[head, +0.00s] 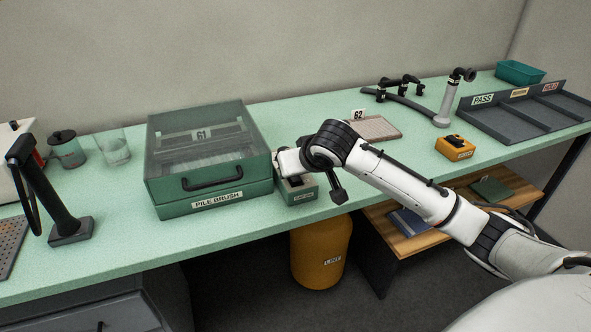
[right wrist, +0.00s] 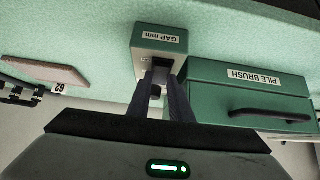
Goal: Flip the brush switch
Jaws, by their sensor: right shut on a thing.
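The pile brush unit (head: 208,160) is a green box with a clear lid, a dark handle and a "PILE BRUSH" label. It also shows upside down in the right wrist view (right wrist: 225,78). A small green box (head: 303,193) stands against its right side; its label in the right wrist view (right wrist: 150,37) appears to read "GAP mm". My right gripper (right wrist: 160,82) is at this small box, its fingers shut on a small dark switch piece (right wrist: 157,74) on it. In the head view my right wrist hides most of the switch. My left gripper is out of view.
An orange box (head: 455,147) with a dark top piece stands to the right. A pinkish pad (head: 374,129) marked 62 lies behind my arm. A dark sorting tray (head: 524,108) is at the far right. A dark stand (head: 70,232) and jars are left. The bench front is clear.

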